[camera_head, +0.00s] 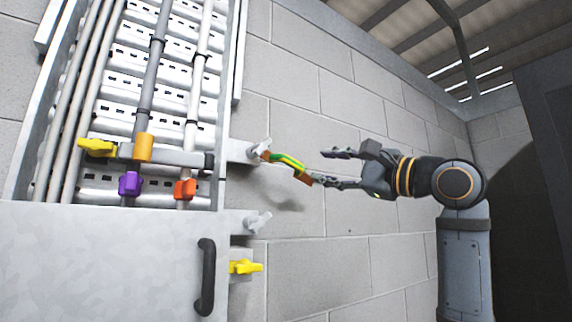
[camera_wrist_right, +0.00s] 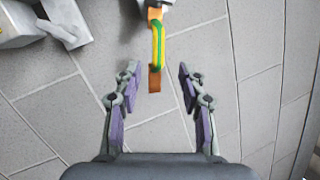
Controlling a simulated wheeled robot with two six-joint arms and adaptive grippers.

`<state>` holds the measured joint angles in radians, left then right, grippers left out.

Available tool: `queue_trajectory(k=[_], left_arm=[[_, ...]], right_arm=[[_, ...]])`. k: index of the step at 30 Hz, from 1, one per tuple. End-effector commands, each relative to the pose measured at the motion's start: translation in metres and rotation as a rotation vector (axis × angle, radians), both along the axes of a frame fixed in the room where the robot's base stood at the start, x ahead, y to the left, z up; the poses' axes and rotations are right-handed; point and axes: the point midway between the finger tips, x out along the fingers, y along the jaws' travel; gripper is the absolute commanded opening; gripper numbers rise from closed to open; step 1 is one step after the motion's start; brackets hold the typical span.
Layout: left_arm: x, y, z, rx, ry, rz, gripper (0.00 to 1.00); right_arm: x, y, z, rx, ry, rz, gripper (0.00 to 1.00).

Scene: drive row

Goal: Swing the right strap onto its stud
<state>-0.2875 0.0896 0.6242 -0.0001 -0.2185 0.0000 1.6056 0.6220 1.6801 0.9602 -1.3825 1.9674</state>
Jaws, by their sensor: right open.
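The strap (camera_head: 288,160), green and yellow with copper-coloured ends, sits at the upper bracket (camera_head: 242,151) right of the cabinet. One end is at that bracket's grey wing-shaped piece (camera_head: 261,148); the other points right and slightly down, free. A lower bracket (camera_head: 238,222) has a similar wing piece (camera_head: 259,221); no strap is on it. My right gripper (camera_head: 322,167) is open, its fingers pointing left at the strap's free end. In the wrist view the strap (camera_wrist_right: 156,50) reaches between the open fingertips (camera_wrist_right: 158,72), apparently touching neither. Depth is unclear. My left gripper is out of view.
The open upper cabinet holds cables, an orange clamp (camera_head: 143,147), a purple plug (camera_head: 130,184) and a red plug (camera_head: 185,189). A grey door (camera_head: 100,265) with a black handle (camera_head: 206,278) is below. A yellow knob (camera_head: 246,267) juts out right. The block wall (camera_head: 350,255) is clear.

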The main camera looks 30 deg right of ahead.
Motion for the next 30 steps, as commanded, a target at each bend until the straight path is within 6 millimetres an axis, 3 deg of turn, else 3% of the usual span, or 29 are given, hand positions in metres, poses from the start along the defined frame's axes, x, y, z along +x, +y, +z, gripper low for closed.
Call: queue_trajectory(k=[3,7,11,15,19,27,30], left_arm=[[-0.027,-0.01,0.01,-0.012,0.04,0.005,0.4],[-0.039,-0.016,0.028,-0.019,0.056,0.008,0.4],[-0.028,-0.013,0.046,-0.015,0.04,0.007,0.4],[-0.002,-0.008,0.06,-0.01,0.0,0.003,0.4],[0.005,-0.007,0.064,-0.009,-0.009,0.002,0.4],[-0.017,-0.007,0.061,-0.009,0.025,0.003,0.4],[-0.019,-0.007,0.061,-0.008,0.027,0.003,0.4]], right_arm=[[0.014,0.006,0.008,0.002,0.004,0.003,0.41],[0.039,0.016,0.018,0.001,0.007,0.006,0.41],[0.064,0.025,0.025,0.002,0.006,0.005,0.41],[0.083,0.032,0.029,0.001,0.004,0.003,0.41],[0.092,0.035,0.03,0.001,0.003,0.001,0.41],[0.094,0.035,0.028,0.0,0.002,0.001,0.41],[0.094,0.035,0.028,0.0,0.002,0.001,0.29]])
